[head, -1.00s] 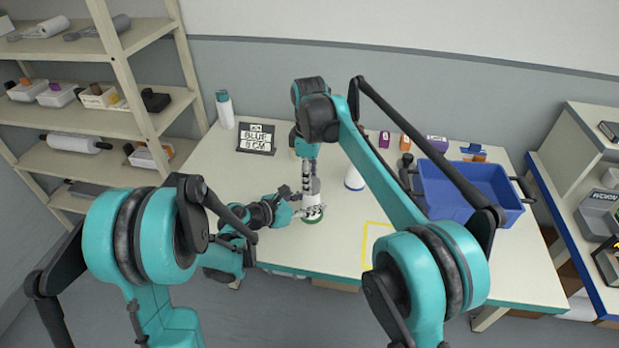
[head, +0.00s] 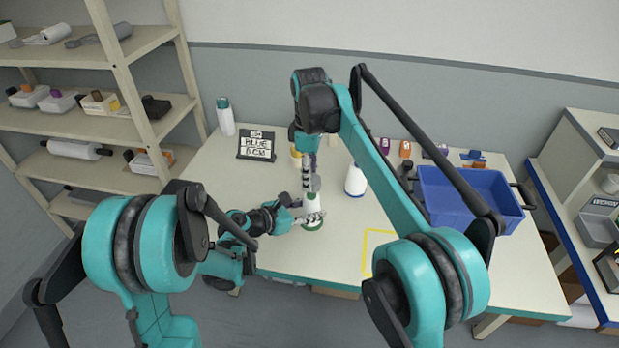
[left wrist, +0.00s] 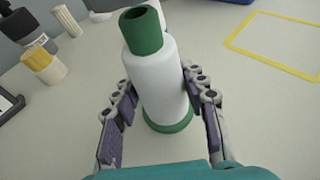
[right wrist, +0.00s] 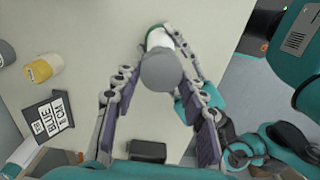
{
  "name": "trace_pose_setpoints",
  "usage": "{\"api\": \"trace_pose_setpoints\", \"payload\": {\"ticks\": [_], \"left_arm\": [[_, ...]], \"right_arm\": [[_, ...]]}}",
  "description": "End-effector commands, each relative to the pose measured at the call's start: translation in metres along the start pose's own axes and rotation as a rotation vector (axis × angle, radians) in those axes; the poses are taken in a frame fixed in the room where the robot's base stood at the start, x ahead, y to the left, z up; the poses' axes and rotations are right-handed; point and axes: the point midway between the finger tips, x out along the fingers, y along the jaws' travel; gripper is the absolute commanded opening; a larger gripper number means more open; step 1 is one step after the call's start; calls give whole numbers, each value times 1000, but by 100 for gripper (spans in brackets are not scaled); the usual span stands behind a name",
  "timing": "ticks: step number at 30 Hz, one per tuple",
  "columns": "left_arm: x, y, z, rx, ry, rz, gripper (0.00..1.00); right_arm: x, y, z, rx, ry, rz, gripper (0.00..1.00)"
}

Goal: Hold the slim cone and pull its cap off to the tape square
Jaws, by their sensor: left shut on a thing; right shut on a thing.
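The slim cone (head: 313,210) is white with a green base, upright on the table. Its top in the left wrist view (left wrist: 158,75) is a bare green neck with a dark opening. My left gripper (head: 308,217) is shut on the white body, one finger on each side (left wrist: 160,95). The grey rounded cap (right wrist: 161,70) is between the fingers of my right gripper (right wrist: 162,60), which comes from above; the cap also shows in the head view (head: 316,183), above the cone. The yellow tape square (head: 365,250) lies empty at right, also in the left wrist view (left wrist: 270,58).
A white bottle with a blue base (head: 355,181) stands right of the cone. A blue crate (head: 470,192) is farther right. A yellow-topped object (right wrist: 45,68) stands near the sign.

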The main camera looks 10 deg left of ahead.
Motion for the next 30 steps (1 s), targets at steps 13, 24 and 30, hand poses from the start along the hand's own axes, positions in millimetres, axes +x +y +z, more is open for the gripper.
{"api": "trace_pose_setpoints", "payload": {"ticks": [13, 24, 30], "left_arm": [[0, 0, -1, 2, 2, 0, 0], [0, 0, -1, 2, 2, 0, 0], [0, 0, -1, 2, 2, 0, 0]], "right_arm": [[-4, 0, 0, 0, 0, 0, 7], [-33, 0, 0, 0, 0, 0, 7], [-42, 0, 0, 0, 0, 0, 7]]}}
